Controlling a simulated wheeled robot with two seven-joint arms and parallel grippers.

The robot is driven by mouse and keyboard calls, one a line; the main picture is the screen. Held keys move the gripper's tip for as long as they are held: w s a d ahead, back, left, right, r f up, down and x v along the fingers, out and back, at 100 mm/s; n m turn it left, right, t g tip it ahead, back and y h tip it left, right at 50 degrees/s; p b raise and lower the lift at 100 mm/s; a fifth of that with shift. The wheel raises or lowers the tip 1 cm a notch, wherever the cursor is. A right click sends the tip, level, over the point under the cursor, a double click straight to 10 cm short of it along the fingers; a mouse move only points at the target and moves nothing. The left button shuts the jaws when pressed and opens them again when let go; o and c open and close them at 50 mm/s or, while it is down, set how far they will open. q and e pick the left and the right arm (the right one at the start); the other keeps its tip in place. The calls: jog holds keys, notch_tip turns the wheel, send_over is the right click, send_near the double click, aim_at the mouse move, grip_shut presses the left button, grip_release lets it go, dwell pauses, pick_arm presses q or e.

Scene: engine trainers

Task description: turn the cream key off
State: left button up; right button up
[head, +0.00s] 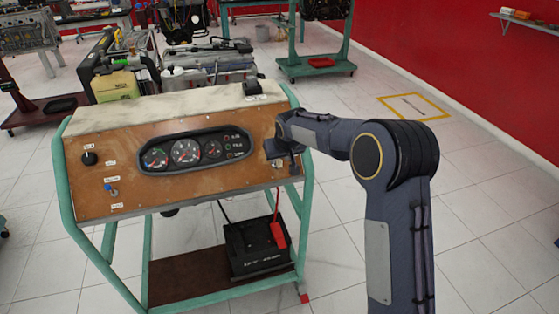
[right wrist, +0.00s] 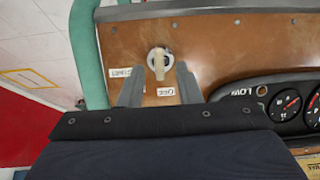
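The cream key (right wrist: 159,66) sits in a round, pale switch on the brown panel (right wrist: 220,45), in the right wrist view. Its grip lies nearly upright in the picture, its lower end near the label that reads OFF (right wrist: 167,91). My right gripper (right wrist: 159,72) is open, one finger on each side of the key, with visible gaps; I cannot tell how deep the fingers reach. In the head view my right gripper (head: 284,154) is at the right end of the panel (head: 225,175) and largely covers the key. My left gripper is not in view.
The gauge cluster (head: 190,151) is left of my right gripper. A black knob (head: 89,158) and a blue-tipped toggle (head: 112,191) are at the panel's left. The green frame (head: 309,190) runs close to the gripper's right. A black battery (head: 258,248) stands below.

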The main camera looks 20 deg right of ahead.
jog(key=v, duration=0.5)
jog(key=shift+s+r, duration=0.2)
jog(key=shift+r, duration=0.1)
jog(key=s+d+r+m+y, duration=0.1)
jog(key=s+d+r, duration=0.2)
jog(key=s, duration=0.6)
jog(key=s+d+r+m+y, duration=0.1)
jog(key=s+d+r, duration=0.1)
jog(key=s, duration=0.8)
jog(key=s+a+f, duration=0.2)
jog(key=s, duration=0.9)
jog(key=s+a+f+y, duration=0.1)
jog(key=s+a+f, duration=0.1)
jog(key=s, duration=0.9)
jog(key=shift+f+y, duration=0.3)
jog(key=shift+f, duration=0.2)
